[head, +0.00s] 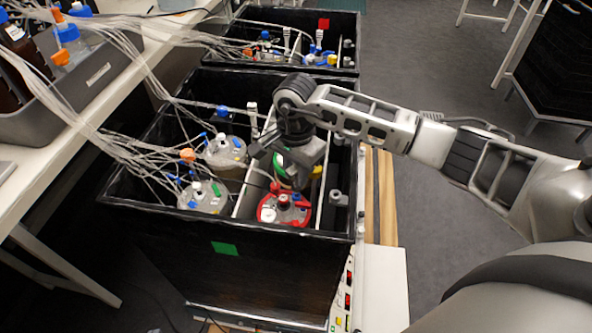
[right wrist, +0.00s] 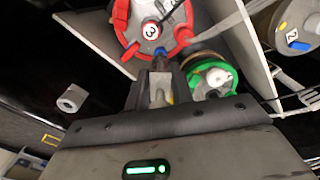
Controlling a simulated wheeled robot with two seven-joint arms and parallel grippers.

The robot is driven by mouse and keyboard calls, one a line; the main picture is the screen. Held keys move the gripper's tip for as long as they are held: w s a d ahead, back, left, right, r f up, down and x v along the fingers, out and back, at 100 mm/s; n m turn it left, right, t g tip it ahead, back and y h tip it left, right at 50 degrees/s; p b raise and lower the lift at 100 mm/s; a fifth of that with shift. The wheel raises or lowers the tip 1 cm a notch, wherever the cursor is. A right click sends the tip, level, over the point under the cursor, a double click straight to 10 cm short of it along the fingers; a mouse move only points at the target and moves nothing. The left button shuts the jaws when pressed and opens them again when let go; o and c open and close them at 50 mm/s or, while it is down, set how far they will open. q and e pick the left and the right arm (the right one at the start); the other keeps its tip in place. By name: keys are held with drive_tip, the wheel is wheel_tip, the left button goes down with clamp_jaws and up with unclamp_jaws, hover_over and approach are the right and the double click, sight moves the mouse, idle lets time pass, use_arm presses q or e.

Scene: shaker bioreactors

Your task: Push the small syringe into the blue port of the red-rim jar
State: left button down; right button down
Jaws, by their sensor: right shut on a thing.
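The red-rim jar (head: 285,209) stands in the near right part of the black box. In the right wrist view the jar's lid (right wrist: 149,31), marked 3, is at the top, with red clamps on its rim. The blue port (right wrist: 160,52) is on the lid's near edge, straight ahead of my fingertips. My right gripper (right wrist: 161,82) is shut on a pale small piece, the small syringe (right wrist: 160,97), mostly hidden between the fingers. I cannot tell whether its tip touches the port. In the head view my right gripper (head: 286,158) is just behind and above the jar. My left gripper is out of view.
A green-rim jar (right wrist: 213,78) is close beside my right fingers. Two clear-lidded jars (head: 203,196) with many tubes stand left of a white divider (head: 250,188). The black box (head: 190,248) has raised walls. A second box (head: 338,42) stands behind.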

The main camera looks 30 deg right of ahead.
use_arm(q)
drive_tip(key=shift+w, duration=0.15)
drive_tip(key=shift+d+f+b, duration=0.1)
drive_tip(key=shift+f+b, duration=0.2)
drive_tip(key=shift+b, duration=0.1)
use_arm(e)
drive_tip(key=shift+f, duration=0.35)
use_arm(q)
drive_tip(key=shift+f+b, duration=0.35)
drive_tip(key=shift+b, duration=0.35)
use_arm(e)
drive_tip(key=shift+f, duration=0.6)
drive_tip(key=c, duration=1.1)
unclamp_jaws()
drive_tip(key=shift+c, duration=0.2)
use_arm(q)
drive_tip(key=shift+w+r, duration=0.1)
